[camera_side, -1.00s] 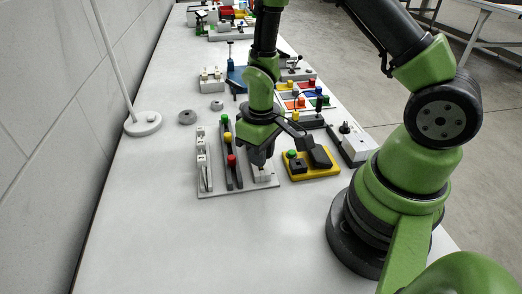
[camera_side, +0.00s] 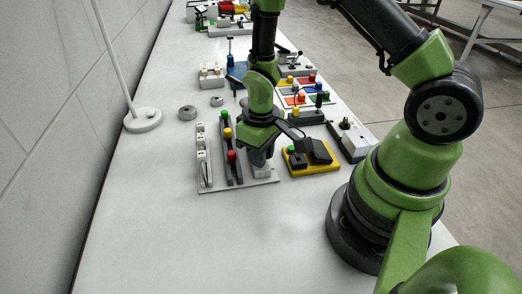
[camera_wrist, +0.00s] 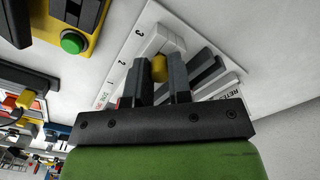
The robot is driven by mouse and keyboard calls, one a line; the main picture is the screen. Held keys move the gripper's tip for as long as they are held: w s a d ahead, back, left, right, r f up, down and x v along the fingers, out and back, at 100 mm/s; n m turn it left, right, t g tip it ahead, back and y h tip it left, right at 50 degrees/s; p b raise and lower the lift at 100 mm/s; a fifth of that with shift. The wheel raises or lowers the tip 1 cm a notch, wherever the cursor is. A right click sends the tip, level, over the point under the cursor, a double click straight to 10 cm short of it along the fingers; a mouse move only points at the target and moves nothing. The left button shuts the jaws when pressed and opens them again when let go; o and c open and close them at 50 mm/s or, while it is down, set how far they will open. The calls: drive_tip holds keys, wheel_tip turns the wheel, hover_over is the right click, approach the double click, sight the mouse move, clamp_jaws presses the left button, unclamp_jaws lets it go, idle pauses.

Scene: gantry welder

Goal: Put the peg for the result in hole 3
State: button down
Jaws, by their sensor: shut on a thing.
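My gripper (camera_wrist: 161,82) is shut on a yellow peg (camera_wrist: 159,68), whose rounded end shows between the fingertips in the wrist view. The white stepped block (camera_wrist: 155,38) lies just beyond the peg, beside the printed numbers 3, 2 and 1. The peg is near the end marked 3; whether it touches or enters a hole is hidden. In the side view, my gripper (camera_side: 262,158) is low over the white block (camera_side: 262,171) at the panel's right. A dark strip (camera_side: 237,175) beside it carries green, yellow and red knobs.
The light panel (camera_side: 215,187) also has a white socket strip (camera_side: 203,165) at its left. A yellow box (camera_side: 312,160) with a green button stands close on the right. Grey discs (camera_side: 187,112) lie behind. The front of the table is clear.

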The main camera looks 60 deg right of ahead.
drive_tip(key=shift+f, duration=0.4)
idle(0.3)
drive_tip(key=c, duration=1)
unclamp_jaws()
drive_tip(key=shift+o, duration=0.2)
wheel_tip(320, 180, up, 10)
drive_tip(key=s+a+r+m+t+y, duration=0.1)
drive_tip(key=s+r+m+t, duration=0.1)
drive_tip(key=s+r, duration=0.3)
drive_tip(key=s+a+r+m+t+y, duration=0.1)
drive_tip(key=s+r+t, duration=0.4)
drive_tip(key=r, duration=0.8)
drive_tip(key=shift+s+a+r+m, duration=0.25)
drive_tip(key=shift+s+a+m, duration=0.3)
drive_tip(key=shift+a, duration=0.2)
